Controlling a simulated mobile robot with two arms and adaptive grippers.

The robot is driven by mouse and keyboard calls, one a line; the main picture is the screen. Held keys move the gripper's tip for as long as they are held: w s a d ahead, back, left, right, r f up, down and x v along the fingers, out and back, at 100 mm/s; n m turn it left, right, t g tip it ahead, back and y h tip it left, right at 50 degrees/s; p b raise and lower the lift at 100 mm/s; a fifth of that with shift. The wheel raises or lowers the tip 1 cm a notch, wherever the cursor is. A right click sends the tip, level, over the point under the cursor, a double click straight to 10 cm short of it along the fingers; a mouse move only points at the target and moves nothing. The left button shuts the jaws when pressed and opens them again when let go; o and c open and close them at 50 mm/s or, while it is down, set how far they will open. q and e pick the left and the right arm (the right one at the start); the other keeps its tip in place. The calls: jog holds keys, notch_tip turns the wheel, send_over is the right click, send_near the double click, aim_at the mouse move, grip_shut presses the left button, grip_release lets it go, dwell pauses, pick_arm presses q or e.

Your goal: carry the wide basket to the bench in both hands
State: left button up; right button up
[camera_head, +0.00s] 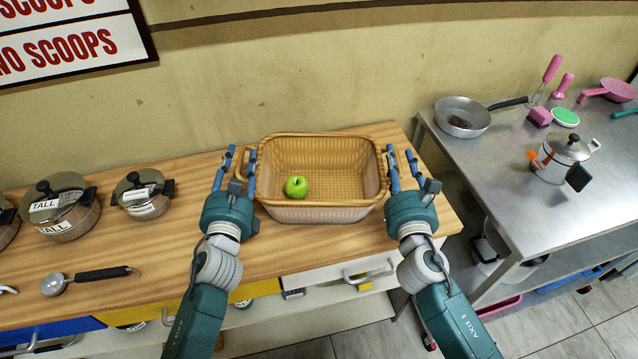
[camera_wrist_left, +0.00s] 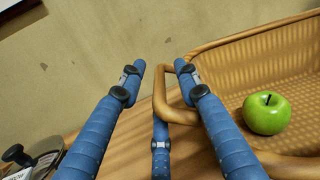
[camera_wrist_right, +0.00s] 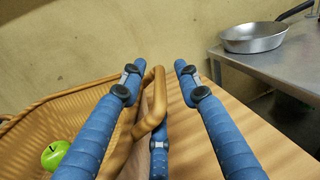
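The wide tan basket (camera_head: 318,213) stands upright on the wooden counter (camera_head: 190,235), with a green apple (camera_head: 296,187) inside at its left. My left gripper (camera_head: 237,168) is at the basket's left end, its fingers apart. In the left wrist view, the left handle (camera_wrist_left: 161,98) lies between them, closer to the right finger. My right gripper (camera_head: 402,170) is at the right end, its fingers also apart. In the right wrist view, the right handle (camera_wrist_right: 157,110) lies between them, closer to the left finger. Neither gripper is closed on its handle.
Lidded pots (camera_head: 143,196) and a scoop (camera_head: 90,275) are on the counter at left. A metal bench (camera_head: 500,190) stands at right across a gap, holding a pan (camera_head: 462,116), a kettle (camera_head: 565,158) and pink utensils. Its front left part is clear.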

pick_arm(q)
grip_shut()
pick_arm(e)
grip_shut()
pick_arm(q)
jog(key=shift+r, duration=0.1)
pick_arm(e)
jog(key=shift+r, duration=0.15)
